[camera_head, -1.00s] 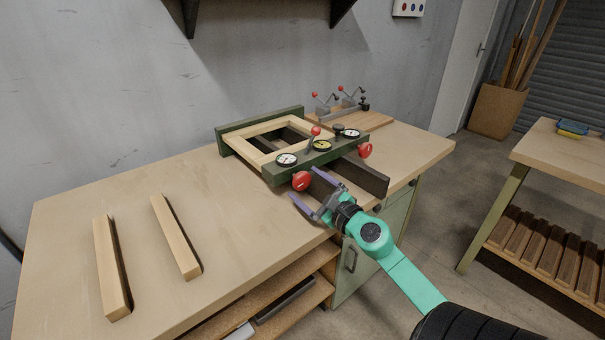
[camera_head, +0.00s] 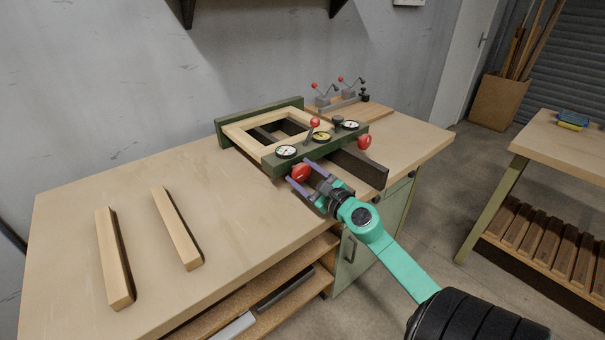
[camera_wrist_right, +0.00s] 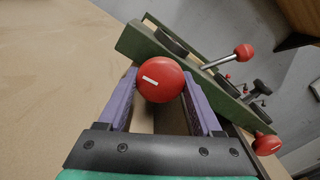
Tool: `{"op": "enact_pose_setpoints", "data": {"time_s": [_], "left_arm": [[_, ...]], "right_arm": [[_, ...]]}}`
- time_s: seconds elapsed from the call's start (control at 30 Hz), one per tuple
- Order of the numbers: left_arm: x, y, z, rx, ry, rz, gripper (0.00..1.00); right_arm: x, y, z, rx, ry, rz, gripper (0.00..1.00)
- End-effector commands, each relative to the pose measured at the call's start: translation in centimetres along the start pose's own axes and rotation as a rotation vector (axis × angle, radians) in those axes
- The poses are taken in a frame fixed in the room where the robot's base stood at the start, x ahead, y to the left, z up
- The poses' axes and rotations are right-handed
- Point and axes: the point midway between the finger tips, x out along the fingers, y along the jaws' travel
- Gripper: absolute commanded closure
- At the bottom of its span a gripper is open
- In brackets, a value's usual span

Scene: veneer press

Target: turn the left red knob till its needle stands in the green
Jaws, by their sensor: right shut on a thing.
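The left red knob (camera_head: 300,173) is on the near face of the green press (camera_head: 318,153), at its left end. It also shows in the right wrist view (camera_wrist_right: 161,79) with a white mark on its face. My right gripper (camera_head: 302,172) is shut on this knob, with one purple finger on each side. The left dial (camera_head: 286,152) sits above the knob; its needle is too small to read against the green. My left gripper is not in view.
A second red knob (camera_head: 364,142) is at the press's right end, and a red-tipped lever (camera_head: 314,123) stands on top. A wooden frame (camera_head: 240,135) lies in the press. Two wood strips (camera_head: 177,228) lie on the left of the bench (camera_head: 70,210), with bare surface around them.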

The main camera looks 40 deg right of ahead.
Motion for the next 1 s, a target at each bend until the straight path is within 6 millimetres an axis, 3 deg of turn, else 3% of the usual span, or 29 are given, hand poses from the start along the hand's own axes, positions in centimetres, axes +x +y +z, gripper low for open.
{"op": "enact_pose_setpoints", "data": {"time_s": [0.27, 1.0], "left_arm": [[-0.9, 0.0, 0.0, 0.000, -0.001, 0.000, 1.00], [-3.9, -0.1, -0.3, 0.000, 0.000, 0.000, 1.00]], "right_arm": [[0.0, 0.0, 0.1, 0.158, 0.007, 0.004, 0.89], [0.0, 0.2, 0.3, 0.850, 0.029, 0.017, 0.89]]}}
